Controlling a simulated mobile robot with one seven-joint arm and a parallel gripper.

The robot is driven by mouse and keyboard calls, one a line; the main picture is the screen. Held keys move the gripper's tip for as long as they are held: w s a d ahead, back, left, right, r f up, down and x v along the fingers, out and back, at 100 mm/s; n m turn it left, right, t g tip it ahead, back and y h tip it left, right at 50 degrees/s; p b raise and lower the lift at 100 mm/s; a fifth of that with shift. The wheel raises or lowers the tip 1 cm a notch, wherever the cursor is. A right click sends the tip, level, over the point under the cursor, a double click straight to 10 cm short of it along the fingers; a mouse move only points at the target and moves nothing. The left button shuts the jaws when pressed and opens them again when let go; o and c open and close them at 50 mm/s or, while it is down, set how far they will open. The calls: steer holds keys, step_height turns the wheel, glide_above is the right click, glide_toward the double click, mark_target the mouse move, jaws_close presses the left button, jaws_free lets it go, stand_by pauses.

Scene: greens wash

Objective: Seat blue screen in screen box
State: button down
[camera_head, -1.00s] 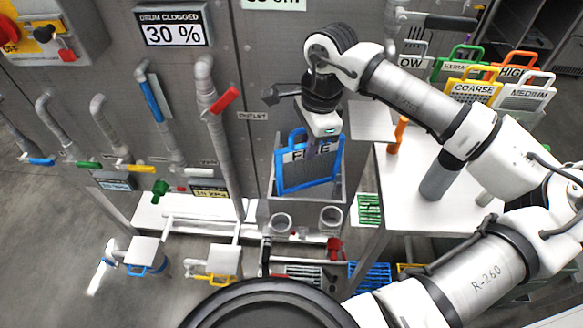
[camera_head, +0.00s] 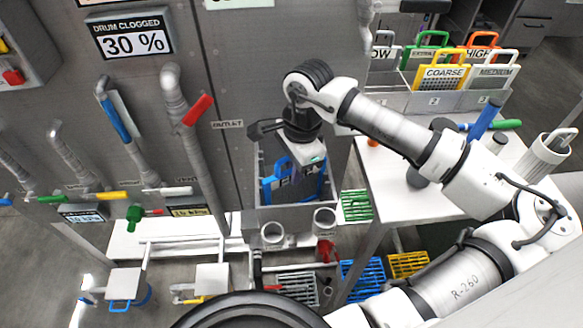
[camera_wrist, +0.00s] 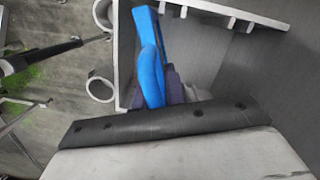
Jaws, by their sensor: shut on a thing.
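The blue screen (camera_head: 268,190) is a framed panel with a loop handle and a partly covered label. It stands upright inside the grey screen box (camera_head: 290,220), its lower part hidden behind the front wall. My gripper (camera_head: 304,170) is above the box, shut on the screen's upper part; the hand covers part of the label. In the wrist view the blue handle (camera_wrist: 150,65) runs between the dark fingertips (camera_wrist: 174,92), beside the box rim (camera_wrist: 225,9). I cannot see whether the screen's bottom edge touches the box floor.
A white table (camera_head: 385,185) stands right of the box, with a rack of labelled screens (camera_head: 440,75) behind. A pipe with a red handle (camera_head: 197,110) is close on the left. Two round pipe ends (camera_head: 273,234) sit below the box front.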

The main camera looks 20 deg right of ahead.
steer(key=shift+f+b, duration=0.3)
steer(key=c, duration=1.5)
jaws_free()
steer(key=shift+r, duration=0.15)
steer(key=shift+o, duration=0.2)
steer(key=shift+r+p, duration=0.1)
steer(key=shift+p, duration=0.2)
steer(key=shift+r, duration=0.2)
steer(key=r+b, duration=0.1)
steer(key=r, duration=0.3)
steer(key=d+r+b, duration=0.1)
steer(key=r, duration=0.2)
steer(key=r+b, duration=0.1)
steer(key=r, duration=0.3)
steer(key=shift+w+d+r, duration=0.1)
steer(key=shift+d+r, duration=0.05)
steer(key=shift+r, duration=0.15)
